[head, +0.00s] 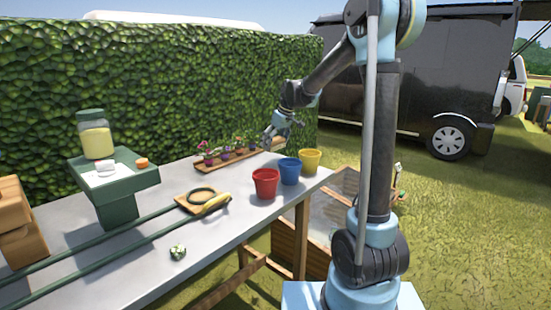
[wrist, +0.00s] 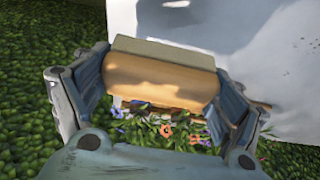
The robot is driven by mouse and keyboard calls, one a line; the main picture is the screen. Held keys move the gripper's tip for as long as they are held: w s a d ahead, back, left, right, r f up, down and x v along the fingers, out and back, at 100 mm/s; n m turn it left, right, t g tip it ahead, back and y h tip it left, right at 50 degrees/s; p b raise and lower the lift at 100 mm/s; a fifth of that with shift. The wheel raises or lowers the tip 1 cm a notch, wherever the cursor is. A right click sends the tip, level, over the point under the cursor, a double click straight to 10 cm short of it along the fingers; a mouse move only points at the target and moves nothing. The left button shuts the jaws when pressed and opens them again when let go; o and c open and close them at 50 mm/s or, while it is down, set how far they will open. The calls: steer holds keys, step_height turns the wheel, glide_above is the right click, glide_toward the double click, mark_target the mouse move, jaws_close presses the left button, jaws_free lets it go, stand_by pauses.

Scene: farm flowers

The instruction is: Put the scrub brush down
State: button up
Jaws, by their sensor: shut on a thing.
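My gripper (head: 270,137) is over the back of the table, near the far end of the flower tray, in the head view. In the wrist view it is shut on the scrub brush (wrist: 160,75), a tan wooden block with a grey-brown strip along its upper edge. The brush lies crosswise between the two fingers. The grey table (head: 150,262) also shows as a pale surface in the wrist view (wrist: 285,85). Colourful flowers show below the brush in the wrist view.
A wooden tray (head: 212,166) of small potted flowers lies along the hedge. Red (head: 265,184), blue (head: 289,172) and yellow (head: 310,161) pots stand at the table's right end. A green scale (head: 115,183), a wooden board (head: 186,203) and a small green-white item (head: 178,252) occupy the left and middle.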

mark_target(274, 161)
steer(key=shift+f, duration=2.75)
steer(key=o, duration=1.2)
steer(key=shift+f, duration=0.1)
steer(key=shift+c, duration=0.2)
steer(key=v, duration=1.2)
steer(key=s+d+f+m+h, duration=0.1)
steer(key=s+d+f+m, duration=0.15)
steer(key=s+d, duration=0.55)
steer(key=s+d+f+m+h, duration=0.1)
steer(key=s+d+f+m, duration=0.3)
steer(key=s, duration=0.8)
steer(key=s+d+f+m, duration=0.1)
steer(key=s+d+f, duration=0.2)
steer(key=s, duration=0.3)
steer(key=s+d+f+m+h, duration=0.1)
steer(key=s+d+f, duration=0.2)
steer(key=s, duration=0.3)
steer(key=s+d+f+m, duration=0.1)
steer(key=s+d+f, duration=0.2)
steer(key=s+f, duration=0.2)
steer(key=shift+s+f+m+g+h, duration=0.3)
steer(key=shift+s+m, duration=0.05)
steer(key=shift+s, duration=0.25)
